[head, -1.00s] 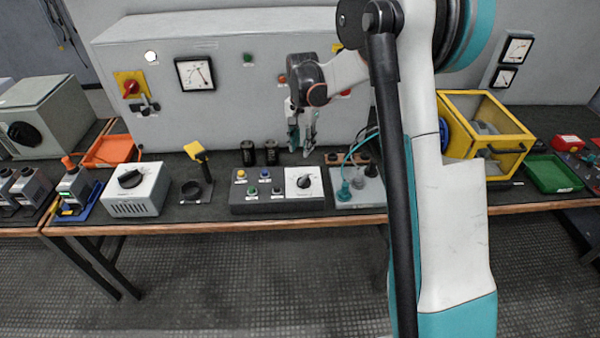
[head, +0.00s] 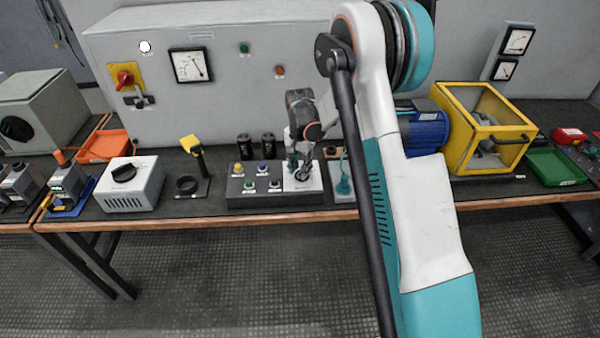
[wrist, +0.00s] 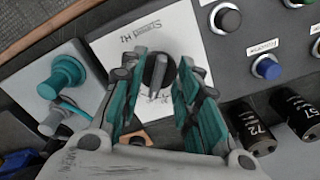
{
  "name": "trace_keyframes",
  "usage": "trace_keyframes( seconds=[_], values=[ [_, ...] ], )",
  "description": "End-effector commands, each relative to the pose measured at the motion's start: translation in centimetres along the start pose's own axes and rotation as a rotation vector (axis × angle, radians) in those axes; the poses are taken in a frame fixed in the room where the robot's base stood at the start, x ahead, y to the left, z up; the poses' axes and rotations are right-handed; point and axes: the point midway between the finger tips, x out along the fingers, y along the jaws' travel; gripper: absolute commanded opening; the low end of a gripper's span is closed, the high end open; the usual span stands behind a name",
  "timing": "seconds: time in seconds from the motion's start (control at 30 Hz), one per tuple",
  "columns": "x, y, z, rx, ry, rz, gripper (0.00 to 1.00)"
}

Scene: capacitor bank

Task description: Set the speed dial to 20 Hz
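The speed dial (wrist: 156,72) is a round black knob with a grey pointer bar on a white plate (wrist: 125,28) lettered "Speed Hz". In the wrist view the knob sits between the two teal fingers of my gripper (wrist: 160,66). The fingers are open, one on each side of the knob, with gaps showing. The scale numbers are mostly hidden or too small to read, so I cannot tell the setting. In the head view my gripper (head: 302,174) is down over the white plate (head: 314,184) and covers much of the dial.
The grey control box (head: 238,200) carries several coloured buttons left of the dial. Two black capacitors (head: 268,146) stand behind it. A teal plug (head: 344,184) sits on a grey plate at its right. Another black dial is on the white box (head: 150,190) further left.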

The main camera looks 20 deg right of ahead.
Motion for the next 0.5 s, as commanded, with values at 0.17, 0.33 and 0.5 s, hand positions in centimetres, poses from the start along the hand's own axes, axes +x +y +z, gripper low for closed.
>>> trace_keyframes(
  seconds=[0.17, 0.33, 0.5],
  values=[
    [1.13, -0.02, -0.02, 0.000, 0.000, 0.000, 0.30],
    [1.21, -0.01, -0.01, 0.000, 0.000, 0.000, 0.30],
    [1.19, -0.01, -0.01, 0.000, 0.000, 0.000, 0.19]
  ],
)
